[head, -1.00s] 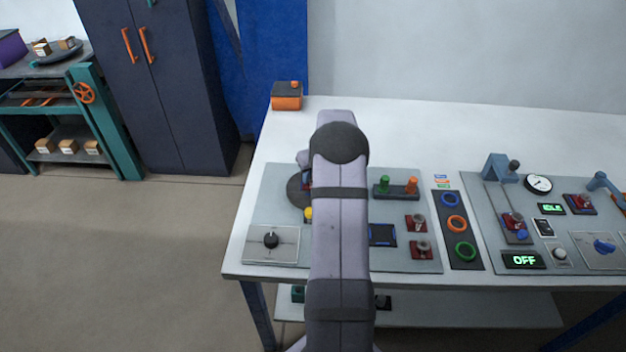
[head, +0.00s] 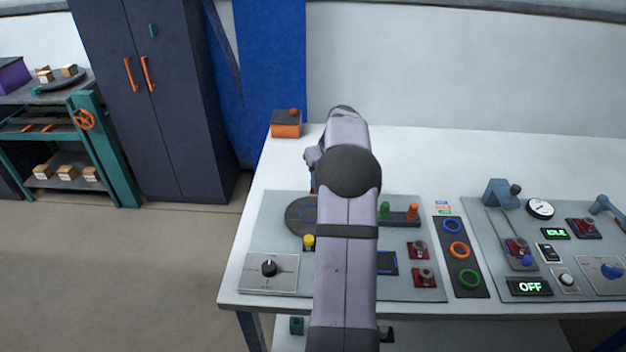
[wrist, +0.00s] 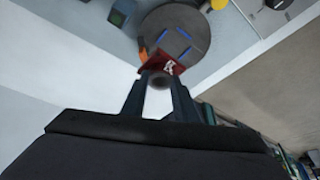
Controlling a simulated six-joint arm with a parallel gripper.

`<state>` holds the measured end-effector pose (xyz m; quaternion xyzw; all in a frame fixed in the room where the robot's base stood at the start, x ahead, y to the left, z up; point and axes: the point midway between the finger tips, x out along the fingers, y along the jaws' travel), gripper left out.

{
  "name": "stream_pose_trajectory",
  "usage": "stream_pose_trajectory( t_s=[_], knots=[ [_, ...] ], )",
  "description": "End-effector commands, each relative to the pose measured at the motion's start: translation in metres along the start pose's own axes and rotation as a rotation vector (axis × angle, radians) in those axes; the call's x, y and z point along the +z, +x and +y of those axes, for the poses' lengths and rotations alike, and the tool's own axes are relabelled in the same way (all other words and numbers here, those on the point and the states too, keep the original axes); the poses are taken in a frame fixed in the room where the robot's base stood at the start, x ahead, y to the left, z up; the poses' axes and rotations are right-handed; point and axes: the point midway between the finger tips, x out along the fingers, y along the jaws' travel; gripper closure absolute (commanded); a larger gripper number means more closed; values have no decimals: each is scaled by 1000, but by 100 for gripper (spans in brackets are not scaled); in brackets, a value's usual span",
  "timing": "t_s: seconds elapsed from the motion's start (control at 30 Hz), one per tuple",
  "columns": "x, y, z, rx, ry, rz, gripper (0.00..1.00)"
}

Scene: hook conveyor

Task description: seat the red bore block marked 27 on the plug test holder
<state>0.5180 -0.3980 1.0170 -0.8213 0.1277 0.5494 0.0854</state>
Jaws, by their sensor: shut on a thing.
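My gripper (wrist: 160,82) is shut on a red block (wrist: 165,63) in the wrist view. The block has a white marking, seen at an angle and too blurred to read surely. It is held above the bench, with the round dark turntable (wrist: 190,30) beyond and below it. In the head view the turntable (head: 298,216) is at the left of the near panel, and my arm hides the gripper and the block. I cannot tell for sure which fixture is the plug test holder; a dark stand with green and orange plugs (head: 399,215) is right of my arm.
Two red blocks with metal pieces (head: 420,250) sit on the near panel. A blue-edged square pad (head: 388,263) is partly hidden by my arm. Coloured rings (head: 459,250) lie between the panels. The right panel holds a lever clamp (head: 500,195) and gauge (head: 540,208).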

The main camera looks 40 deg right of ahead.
Motion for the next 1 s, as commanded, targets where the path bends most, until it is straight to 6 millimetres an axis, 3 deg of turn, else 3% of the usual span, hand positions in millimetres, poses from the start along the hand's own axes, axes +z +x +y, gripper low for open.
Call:
stream_pose_trajectory(
  t_s=[0.27, 0.4, 0.5, 0.73, 0.9, 1.0],
  knots=[
    [30, -47, 86, 63, 148, 3, 100],
    [73, -65, 124, 101, 245, -1, 100],
    [108, -71, 137, 130, 315, -2, 100],
    [177, -71, 139, 182, 442, -1, 100],
    [214, -50, 110, 165, 404, -2, 100],
    [224, -38, 95, 143, 347, 0, 100]
  ],
)
